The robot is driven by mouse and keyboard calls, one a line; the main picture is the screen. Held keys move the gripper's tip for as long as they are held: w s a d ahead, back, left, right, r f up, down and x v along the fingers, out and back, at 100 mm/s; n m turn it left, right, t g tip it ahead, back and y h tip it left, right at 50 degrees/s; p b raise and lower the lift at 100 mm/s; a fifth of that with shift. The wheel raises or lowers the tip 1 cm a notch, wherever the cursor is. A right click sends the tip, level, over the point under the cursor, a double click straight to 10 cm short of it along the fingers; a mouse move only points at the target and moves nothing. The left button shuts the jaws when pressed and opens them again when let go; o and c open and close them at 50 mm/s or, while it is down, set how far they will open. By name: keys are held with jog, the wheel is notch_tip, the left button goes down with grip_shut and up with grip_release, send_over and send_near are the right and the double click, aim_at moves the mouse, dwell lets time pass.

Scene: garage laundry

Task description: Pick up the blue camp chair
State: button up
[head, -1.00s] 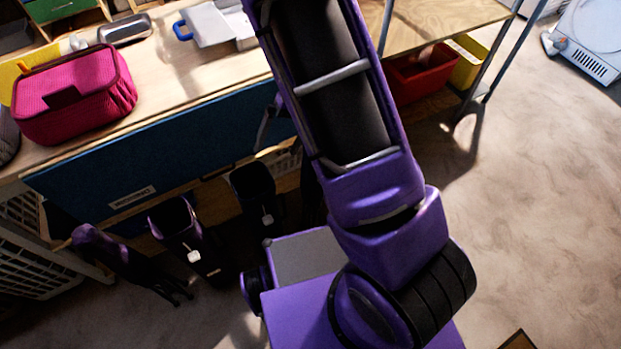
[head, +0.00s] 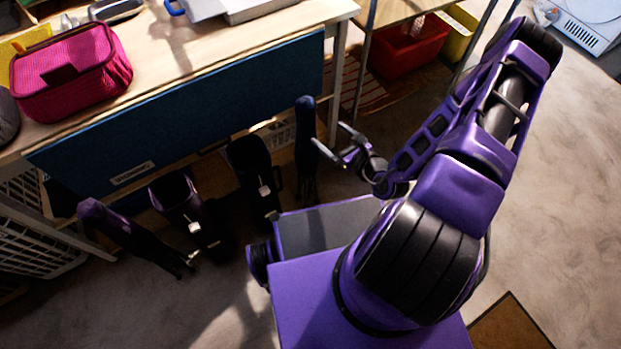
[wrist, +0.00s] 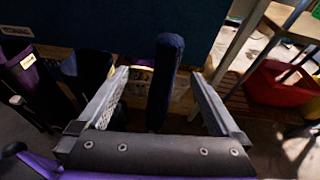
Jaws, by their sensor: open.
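The blue camp chair (head: 306,140) is folded into a narrow upright bundle. It stands on the floor by the right end of the workbench, and its lower part is dark. My gripper (head: 330,136) is open and empty, just right of the chair's upper part in the head view. In the wrist view, the chair (wrist: 163,75) shows upright between the two spread fingers, with a gap on each side. I cannot tell how far ahead of the fingertips it is.
A red bin (head: 410,50) sits at the back right. Open floor (head: 560,180) lies right.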

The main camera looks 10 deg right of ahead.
aim_at(310, 113)
jog(key=shift+m+h, duration=0.3)
jog(key=shift+m, duration=0.2)
jog(key=x, duration=0.8)
jog(key=d+x, duration=0.1)
jog(key=x, duration=0.3)
jog(key=shift+w, duration=0.15)
jog(key=shift+d+b+x, duration=0.1)
jog(key=shift+b+x, duration=0.05)
jog(key=shift+x, duration=1.2)
jog(key=shift+d+b+x, duration=0.15)
jog(key=shift+x, duration=1.15)
grip_shut()
jog(key=shift+w+r, duration=0.15)
